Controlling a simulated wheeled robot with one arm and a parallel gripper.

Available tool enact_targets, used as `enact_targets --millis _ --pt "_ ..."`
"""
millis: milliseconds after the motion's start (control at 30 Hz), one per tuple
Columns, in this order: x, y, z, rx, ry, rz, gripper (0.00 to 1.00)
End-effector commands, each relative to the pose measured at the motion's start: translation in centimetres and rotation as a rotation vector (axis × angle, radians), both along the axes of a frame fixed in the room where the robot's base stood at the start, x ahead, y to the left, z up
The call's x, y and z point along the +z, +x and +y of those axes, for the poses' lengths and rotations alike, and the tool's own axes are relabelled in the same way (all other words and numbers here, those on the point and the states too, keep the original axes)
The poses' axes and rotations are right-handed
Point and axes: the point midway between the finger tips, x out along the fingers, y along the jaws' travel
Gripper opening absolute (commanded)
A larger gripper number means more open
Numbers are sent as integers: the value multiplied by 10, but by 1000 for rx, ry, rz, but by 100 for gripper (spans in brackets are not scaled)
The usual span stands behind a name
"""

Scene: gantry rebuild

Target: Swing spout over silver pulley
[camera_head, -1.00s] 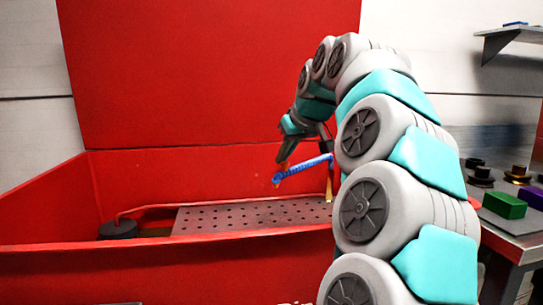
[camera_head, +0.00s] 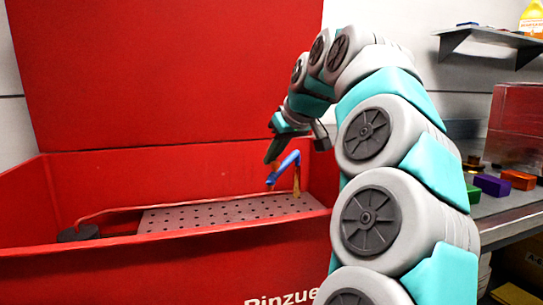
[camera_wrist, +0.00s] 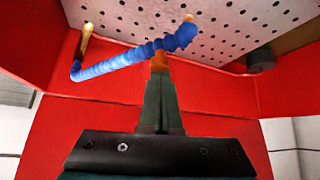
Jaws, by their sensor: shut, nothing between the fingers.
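The spout (camera_head: 284,167) is a blue ribbed hose over the red basin, joined to an upright brass-coloured post (camera_head: 297,182) with its free end toward the left. It crosses the upper wrist view (camera_wrist: 130,58), with the post at left and an orange-tipped end near the middle. My gripper (camera_head: 270,158) is shut and empty, pointing down just beside the spout's free part. In the wrist view its closed orange fingertips (camera_wrist: 160,63) meet the hose's edge; I cannot tell whether they touch. I cannot make out a silver pulley in any view.
A grey perforated plate (camera_head: 215,214) lies in the red basin (camera_head: 120,262). A dark cylinder (camera_head: 78,232) stands at its left end. At right, a bench holds a purple block (camera_head: 491,185) and an orange block (camera_head: 519,179). A shelf (camera_head: 490,36) hangs above.

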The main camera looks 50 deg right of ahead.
Motion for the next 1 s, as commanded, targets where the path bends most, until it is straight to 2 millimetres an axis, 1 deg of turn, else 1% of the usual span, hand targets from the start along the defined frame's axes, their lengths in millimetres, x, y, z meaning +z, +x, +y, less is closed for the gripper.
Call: enact_targets --millis 133,233,367,433,600,900,1000 --pt "0 2 1 0 0 0 0" --pt "1 10 3 1 0 1 0" --pt "4 29 8 2 -1 2 0" --pt "5 41 11 2 -1 2 0" --pt "24 23 6 -3 -3 -4 0" --pt "53 -2 0 -3 -2 -6 0" --pt "60 -9 0 -1 0 0 0"
